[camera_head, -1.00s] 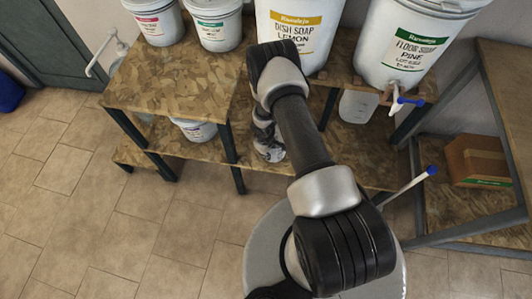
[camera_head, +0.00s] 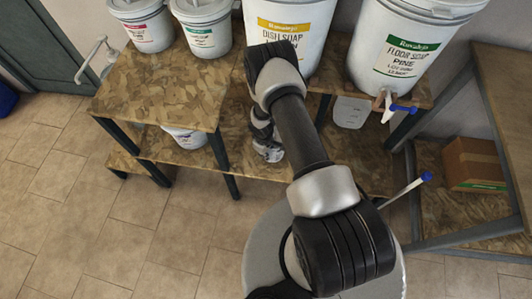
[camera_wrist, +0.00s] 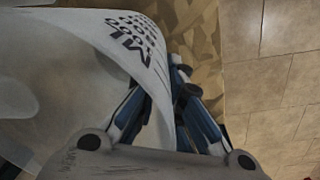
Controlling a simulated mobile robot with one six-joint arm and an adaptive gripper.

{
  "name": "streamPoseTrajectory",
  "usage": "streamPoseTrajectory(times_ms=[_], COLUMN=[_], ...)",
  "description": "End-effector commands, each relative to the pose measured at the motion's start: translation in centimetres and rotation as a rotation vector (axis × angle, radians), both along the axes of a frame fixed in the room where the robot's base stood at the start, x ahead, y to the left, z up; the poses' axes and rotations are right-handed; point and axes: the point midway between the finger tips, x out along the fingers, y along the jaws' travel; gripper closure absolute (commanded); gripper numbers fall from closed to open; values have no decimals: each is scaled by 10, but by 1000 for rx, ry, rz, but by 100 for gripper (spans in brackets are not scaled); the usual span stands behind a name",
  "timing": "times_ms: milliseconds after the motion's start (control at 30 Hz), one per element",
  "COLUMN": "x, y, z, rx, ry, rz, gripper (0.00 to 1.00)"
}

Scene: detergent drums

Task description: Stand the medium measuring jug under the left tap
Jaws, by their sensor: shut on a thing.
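In the wrist view my gripper (camera_wrist: 175,100) is shut on the wall of a translucent white measuring jug (camera_wrist: 80,85) with black ML print. The jug fills the left of that view, and its full shape and size are cut off. In the head view my arm hides the held jug and the fingertips. The DISH SOAP LEMON drum (camera_head: 290,25) stands behind my arm; any tap at its base is hidden. The FLOOR SOAP PINE drum (camera_head: 405,50) at right has a blue-handled tap (camera_head: 400,107). A translucent jug (camera_head: 350,111) stands below and left of that tap.
Two smaller drums, red-labelled (camera_head: 145,27) and green-labelled (camera_head: 202,28), stand on the upper left shelf (camera_head: 165,85). A white tub (camera_head: 187,137) is below. A carton (camera_head: 474,163) sits on the right-hand rack. A dark shelf leg (camera_head: 222,160) stands left of my arm. Tiled floor is clear at left.

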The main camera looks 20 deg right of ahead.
Motion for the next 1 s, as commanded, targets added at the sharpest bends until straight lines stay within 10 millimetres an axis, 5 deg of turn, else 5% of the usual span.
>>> streamPoseTrajectory(times_ms=[1000], x=[0], y=[0], z=[-9], rx=[0], ry=[0], rz=[0], gripper=[100])
